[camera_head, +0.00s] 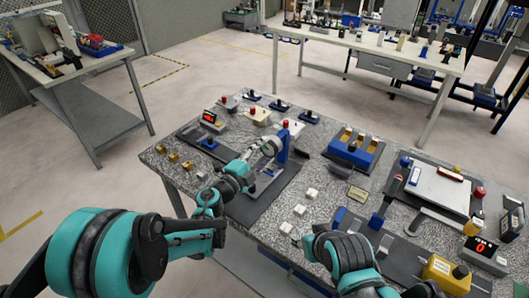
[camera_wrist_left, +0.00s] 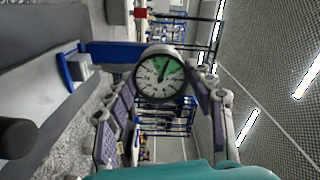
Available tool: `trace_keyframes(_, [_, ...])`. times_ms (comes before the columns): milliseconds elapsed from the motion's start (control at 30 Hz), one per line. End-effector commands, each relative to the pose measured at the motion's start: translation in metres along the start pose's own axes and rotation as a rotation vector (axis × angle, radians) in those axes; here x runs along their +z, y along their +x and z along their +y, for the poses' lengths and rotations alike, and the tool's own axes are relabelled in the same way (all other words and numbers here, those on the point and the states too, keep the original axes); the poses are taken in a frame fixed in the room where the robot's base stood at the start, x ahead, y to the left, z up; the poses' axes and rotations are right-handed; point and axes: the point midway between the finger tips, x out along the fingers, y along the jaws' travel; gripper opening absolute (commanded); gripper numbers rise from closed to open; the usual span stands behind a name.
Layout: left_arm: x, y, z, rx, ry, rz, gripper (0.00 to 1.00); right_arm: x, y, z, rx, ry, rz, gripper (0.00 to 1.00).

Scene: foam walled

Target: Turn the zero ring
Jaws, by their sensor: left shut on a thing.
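A round dial gauge (camera_head: 268,148) with a white face, a green sector and a dark rim stands on a blue post (camera_head: 283,147) over a dark base plate. In the left wrist view the dial face (camera_wrist_left: 158,80) is turned toward the camera, its thin hand near the green part. My left gripper (camera_head: 262,152) is shut on the gauge's outer ring, with one finger on each side of the rim in the left wrist view (camera_wrist_left: 162,84). The zero ring cannot be told clearly from the rim.
Small white blocks (camera_head: 299,210) lie on the speckled table right of my left arm. A blue tray (camera_head: 353,152) with yellow-brown pieces stands behind them.

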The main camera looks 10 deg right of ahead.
Motion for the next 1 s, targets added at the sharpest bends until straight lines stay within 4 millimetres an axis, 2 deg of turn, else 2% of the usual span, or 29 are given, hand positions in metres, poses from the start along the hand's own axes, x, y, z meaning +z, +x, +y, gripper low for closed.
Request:
trace_keyframes(200, [-0.001,0.0,0.001,0.001,0.0,0.001,0.25,0.0,0.0,0.0,0.0,0.0,0.0,0.42])
trace_keyframes(233, [-0.001,0.0,0.001,0.001,0.0,0.001,0.56,0.0,0.0,0.0,0.0,0.0,0.0,0.42])
trace_keyframes(300, [-0.001,0.0,0.001,0.001,0.0,0.001,0.75,0.0,0.0,0.0,0.0,0.0,0.0,0.42])
trace_keyframes(700, [0.0,-0.005,0.0,0.0,-0.001,0.0,0.75,0.0,0.0,0.0,0.0,0.0,0.0,0.42])
trace_keyframes(867, [0.001,-0.031,0.0,0.0,-0.001,-0.002,0.75,0.0,0.0,0.0,0.0,0.0,0.0,0.42])
trace_keyframes(1000, [0.001,-0.064,0.0,0.0,-0.001,-0.003,0.75,0.0,0.0,0.0,0.0,0.0,0.0,0.42])
